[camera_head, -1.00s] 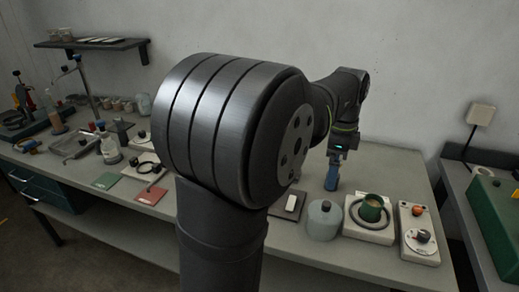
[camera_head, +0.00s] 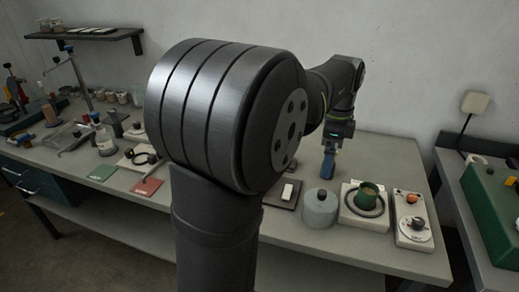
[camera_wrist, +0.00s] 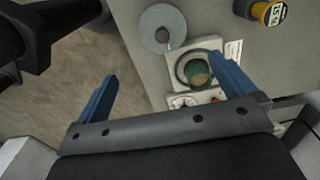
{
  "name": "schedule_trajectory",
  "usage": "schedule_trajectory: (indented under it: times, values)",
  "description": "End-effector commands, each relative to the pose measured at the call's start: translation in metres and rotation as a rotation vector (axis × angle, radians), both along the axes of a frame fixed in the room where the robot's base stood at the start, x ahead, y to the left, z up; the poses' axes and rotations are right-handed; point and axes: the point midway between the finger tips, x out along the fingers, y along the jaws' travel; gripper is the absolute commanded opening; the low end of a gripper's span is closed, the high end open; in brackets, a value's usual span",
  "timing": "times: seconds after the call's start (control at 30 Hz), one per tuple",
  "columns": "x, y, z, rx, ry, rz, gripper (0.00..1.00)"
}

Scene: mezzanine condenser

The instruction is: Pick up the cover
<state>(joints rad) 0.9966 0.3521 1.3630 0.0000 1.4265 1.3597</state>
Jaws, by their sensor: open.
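The likely cover is a squat grey round piece with a dark knob on top (camera_head: 320,208). It stands on the bench left of the white unit with the green cup. In the wrist view a grey round piece (camera_wrist: 150,38), seen from above, looks like the same thing. My gripper (camera_head: 328,165) is behind it and above the bench in the head view. In the wrist view the blue fingers (camera_wrist: 167,67) are wide apart with nothing between their tips. The grey piece lies beyond the tips, apart from them.
The white unit (camera_head: 349,218) bears a dark ring and a green cup (camera_head: 369,195). A white control box (camera_head: 401,238) with knobs stands right of it. A dark pad (camera_head: 275,197) with a white block lies to the left. A green case (camera_head: 495,218) is on the right bench.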

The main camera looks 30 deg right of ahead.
Motion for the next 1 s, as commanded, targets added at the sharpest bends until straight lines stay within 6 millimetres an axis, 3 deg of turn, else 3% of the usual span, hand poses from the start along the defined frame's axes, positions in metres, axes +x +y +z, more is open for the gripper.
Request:
schedule_trajectory:
  times: [0.23, 0.7, 0.87, 1.0]
  values:
    - [-0.001, 0.0, -0.002, 0.0, 0.0, 0.174, 1.0]
    - [-0.003, -0.003, -0.011, 0.0, 0.0, 1.039, 1.0]
    - [-0.003, -0.003, -0.013, 0.0, 0.0, 1.159, 1.0]
    - [-0.003, -0.003, -0.026, 0.003, 0.0, 1.181, 1.0]
